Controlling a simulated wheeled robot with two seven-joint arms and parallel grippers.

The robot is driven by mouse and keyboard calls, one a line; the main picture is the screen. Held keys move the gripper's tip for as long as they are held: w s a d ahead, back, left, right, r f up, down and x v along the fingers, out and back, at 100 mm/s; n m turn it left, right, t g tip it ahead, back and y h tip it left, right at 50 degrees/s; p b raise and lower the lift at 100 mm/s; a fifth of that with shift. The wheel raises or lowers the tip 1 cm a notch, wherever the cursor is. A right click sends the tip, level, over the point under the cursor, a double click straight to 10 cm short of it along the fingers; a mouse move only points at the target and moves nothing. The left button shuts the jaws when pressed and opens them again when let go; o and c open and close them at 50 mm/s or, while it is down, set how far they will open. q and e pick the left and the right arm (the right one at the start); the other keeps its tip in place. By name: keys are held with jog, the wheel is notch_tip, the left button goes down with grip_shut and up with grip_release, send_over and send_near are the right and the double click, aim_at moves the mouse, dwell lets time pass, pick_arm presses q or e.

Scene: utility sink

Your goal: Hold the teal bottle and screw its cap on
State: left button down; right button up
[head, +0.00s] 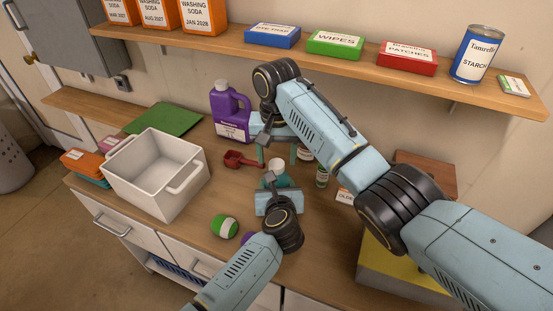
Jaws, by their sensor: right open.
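The teal bottle (281,181) stands upright on the counter near the middle of the head view, with a white cap (276,165) at its top. How far the cap is seated is too small to tell. My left gripper (275,184) reaches up from the bottom and is closed around the bottle's body, which is partly hidden by it. My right gripper (278,155) comes in from the right, pointing down just behind and above the cap. Its two fingers are apart, one on each side, and it holds nothing visible.
A purple jug (231,112) and a red scoop (240,159) stand left of the grippers. A white bin (156,175) is further left. A green-and-white round item (224,227) lies in front. Small jars (322,176) sit to the right. A shelf (330,63) hangs above.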

notch_tip(320, 180, up, 10)
dwell(0.3)
pick_arm(q)
jog(key=shift+c, duration=1.8)
grip_release()
pick_arm(e)
jog(key=shift+f, duration=0.1)
pick_arm(q)
jog(key=shift+s, duration=0.1)
jog(key=a+v, duration=0.1)
jog(key=v, duration=1.2)
jog(key=shift+d+p, duration=0.4)
jog(key=shift+d, duration=0.1)
pick_arm(e)
jog(key=shift+r, duration=0.45)
pick_arm(q)
jog(key=shift+s, duration=0.1)
